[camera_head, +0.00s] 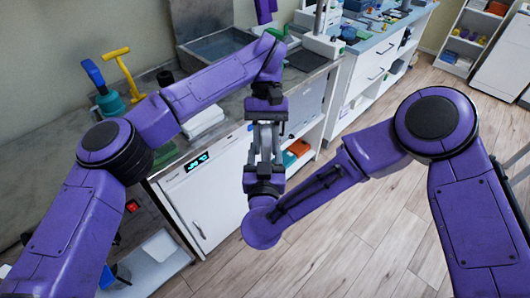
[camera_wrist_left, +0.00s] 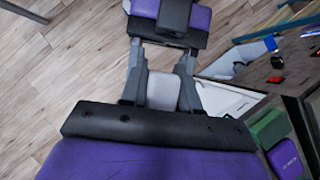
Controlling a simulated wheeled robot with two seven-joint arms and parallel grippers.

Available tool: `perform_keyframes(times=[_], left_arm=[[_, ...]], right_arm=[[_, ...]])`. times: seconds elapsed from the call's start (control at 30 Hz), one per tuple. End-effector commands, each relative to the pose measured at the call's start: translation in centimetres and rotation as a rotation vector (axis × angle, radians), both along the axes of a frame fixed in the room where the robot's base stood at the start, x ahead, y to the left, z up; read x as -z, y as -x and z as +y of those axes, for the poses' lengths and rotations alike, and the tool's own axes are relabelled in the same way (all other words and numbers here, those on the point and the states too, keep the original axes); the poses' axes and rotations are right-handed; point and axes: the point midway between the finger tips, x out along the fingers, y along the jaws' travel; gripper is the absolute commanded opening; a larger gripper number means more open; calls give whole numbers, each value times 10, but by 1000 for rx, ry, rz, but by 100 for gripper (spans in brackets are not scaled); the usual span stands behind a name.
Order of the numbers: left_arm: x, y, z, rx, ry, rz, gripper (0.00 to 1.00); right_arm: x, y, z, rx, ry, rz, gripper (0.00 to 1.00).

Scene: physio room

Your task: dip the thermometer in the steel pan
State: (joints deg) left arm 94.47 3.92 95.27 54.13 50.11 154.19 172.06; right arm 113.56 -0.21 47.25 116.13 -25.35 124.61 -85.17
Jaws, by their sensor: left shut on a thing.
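My left gripper (camera_head: 266,125) points down in the middle of the head view and is shut on a pale thing (camera_wrist_left: 160,93), seen between its fingers in the left wrist view. The grippers hide most of this thing, so I cannot tell whether it is the thermometer. My right gripper (camera_head: 264,160) faces the left one from below, with the fingertips of both close together. Whether its fingers are open or shut is not clear. A steel basin (camera_head: 212,50), perhaps the steel pan, is set in the worktop behind my left arm, its near part hidden.
The grey worktop (camera_head: 240,95) carries a blue-handled tool (camera_head: 94,74) and a yellow-handled tool (camera_head: 119,65) at left. A white appliance (camera_head: 207,195) with a lit display stands under it. A blue bench (camera_head: 372,38) lies beyond. The wooden floor (camera_head: 375,235) is clear.

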Motion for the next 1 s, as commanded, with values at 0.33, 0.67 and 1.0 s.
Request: perform_keyframes(times=[0.33,0.67,1.0], left_arm=[[0,0,0,1,1,0,60],[-3,0,0,0,0,-1,60],[-80,-1,0,-3,-3,-9,60]], right_arm=[[0,1,1,-3,-1,0,0],[0,0,0,-1,-1,0,0],[0,0,0,0,-1,0,0]])
